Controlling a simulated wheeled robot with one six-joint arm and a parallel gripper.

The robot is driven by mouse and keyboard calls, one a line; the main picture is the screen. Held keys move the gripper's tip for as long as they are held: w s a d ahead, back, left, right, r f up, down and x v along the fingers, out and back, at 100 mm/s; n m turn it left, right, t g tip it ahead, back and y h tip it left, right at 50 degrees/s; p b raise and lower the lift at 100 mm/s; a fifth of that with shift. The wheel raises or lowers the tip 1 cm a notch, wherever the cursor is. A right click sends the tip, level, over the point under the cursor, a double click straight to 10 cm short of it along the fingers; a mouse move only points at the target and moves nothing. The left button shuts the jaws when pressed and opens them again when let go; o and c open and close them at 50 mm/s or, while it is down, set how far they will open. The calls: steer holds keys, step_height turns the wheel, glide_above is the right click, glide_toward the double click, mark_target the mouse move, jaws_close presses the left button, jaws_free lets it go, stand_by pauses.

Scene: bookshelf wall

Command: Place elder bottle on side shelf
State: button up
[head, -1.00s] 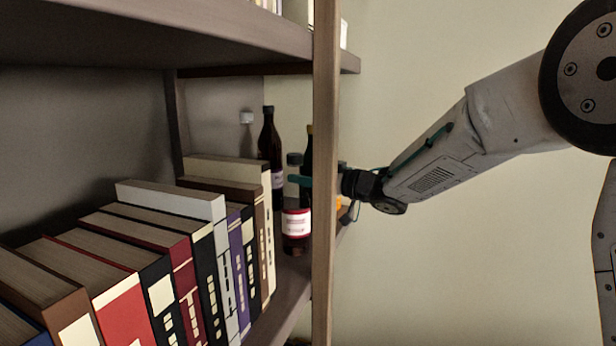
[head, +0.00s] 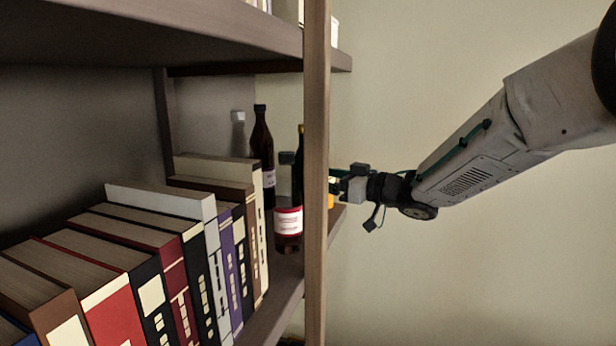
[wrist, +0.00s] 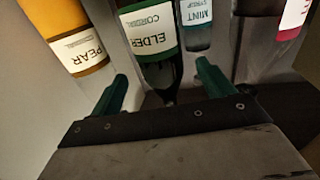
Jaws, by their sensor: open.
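The elder bottle (wrist: 148,35), dark green with a white "ELDER CORDIAL" label, shows upside down in the wrist view. Its neck points toward my gripper (wrist: 161,72), between the two spread teal fingers, with gaps on both sides. In the head view my gripper (head: 338,186) is at the right of the wooden post, its fingertips partly hidden by it. A dark bottle with a yellowish top (head: 300,150) is mostly hidden by the post; I cannot tell whether it is the elder bottle. The shelf board (head: 272,300) carries the bottles.
A pear bottle (wrist: 72,35), a mint bottle (wrist: 196,22) and a red-labelled bottle (head: 288,221) stand close by. A tall brown bottle (head: 262,150) is behind. The post (head: 316,170) and a row of books (head: 150,235) flank the spot.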

steer(key=shift+v, duration=2.35)
steer(key=d+r+m+t+h, duration=0.2)
steer(key=d+m+t+h, duration=0.4)
steer(key=d+h, duration=0.4)
steer(key=s+d+f+m+g+h, duration=0.25)
steer(key=s+d+h, duration=0.25)
steer(key=s+d, duration=0.3)
steer(key=s+f+m+g, duration=0.1)
steer(key=s+f+g, duration=0.2)
steer(key=s, duration=0.7)
steer(key=s+f+m+g, duration=0.1)
steer(key=s+f+g, duration=0.2)
steer(key=s, duration=0.8)
steer(key=s+f+m+g, duration=0.1)
steer(key=s+f+g, duration=0.2)
steer(key=s, duration=0.7)
steer(key=shift+f+g, duration=0.3)
steer(key=shift+g, duration=0.95)
steer(key=shift+s, duration=0.1)
